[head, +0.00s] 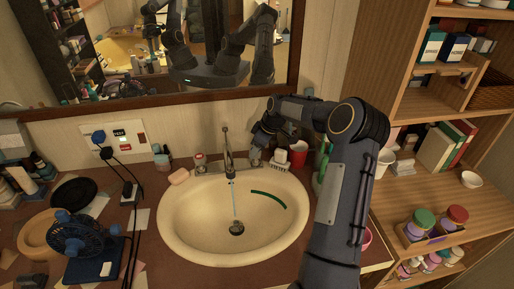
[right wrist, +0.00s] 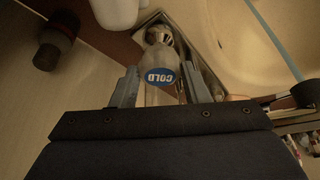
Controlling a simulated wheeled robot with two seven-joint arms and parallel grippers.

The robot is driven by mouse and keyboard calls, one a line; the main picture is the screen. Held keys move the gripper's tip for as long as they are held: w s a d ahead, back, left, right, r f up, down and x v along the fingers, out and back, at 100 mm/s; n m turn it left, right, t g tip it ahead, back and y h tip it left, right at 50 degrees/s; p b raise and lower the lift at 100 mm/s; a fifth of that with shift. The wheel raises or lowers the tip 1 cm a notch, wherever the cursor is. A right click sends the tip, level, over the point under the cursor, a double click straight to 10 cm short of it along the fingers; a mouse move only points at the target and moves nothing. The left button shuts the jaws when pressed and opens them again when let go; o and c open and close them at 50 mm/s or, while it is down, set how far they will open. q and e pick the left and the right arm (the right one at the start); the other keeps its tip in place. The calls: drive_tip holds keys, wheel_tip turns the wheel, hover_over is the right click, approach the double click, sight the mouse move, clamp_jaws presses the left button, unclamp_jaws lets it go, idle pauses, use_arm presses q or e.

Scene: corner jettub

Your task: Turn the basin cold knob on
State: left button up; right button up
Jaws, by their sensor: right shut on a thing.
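The basin cold knob (right wrist: 161,70) shows in the right wrist view as a clear handle with a blue cap marked COLD. My right gripper (right wrist: 158,88) has one finger on each side of it and is shut on it. In the head view my right gripper (head: 263,143) is at the back of the basin, right of the faucet (head: 229,158), and largely covers the cold knob. A thin pale blue stream (head: 234,200) runs from the faucet toward the drain. The other knob (head: 200,160), with a red mark, stands left of the faucet. My left gripper is not in view.
The white basin (head: 185,235) has a dark green arc inside on the right. Soap (head: 179,176) lies at its left rim. A red cup (head: 298,153) stands right of my gripper. A blue fan (head: 80,240) stands on the left counter; shelves (head: 450,180) fill the right.

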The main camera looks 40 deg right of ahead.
idle(0.3)
drive_tip(key=o, duration=1)
drive_tip(key=shift+c, duration=0.2)
drive_tip(key=v, duration=0.7)
drive_tip(key=shift+s+d+r+b, duration=0.15)
drive_tip(key=shift+r+b, duration=0.2)
drive_tip(key=shift+b, duration=0.1)
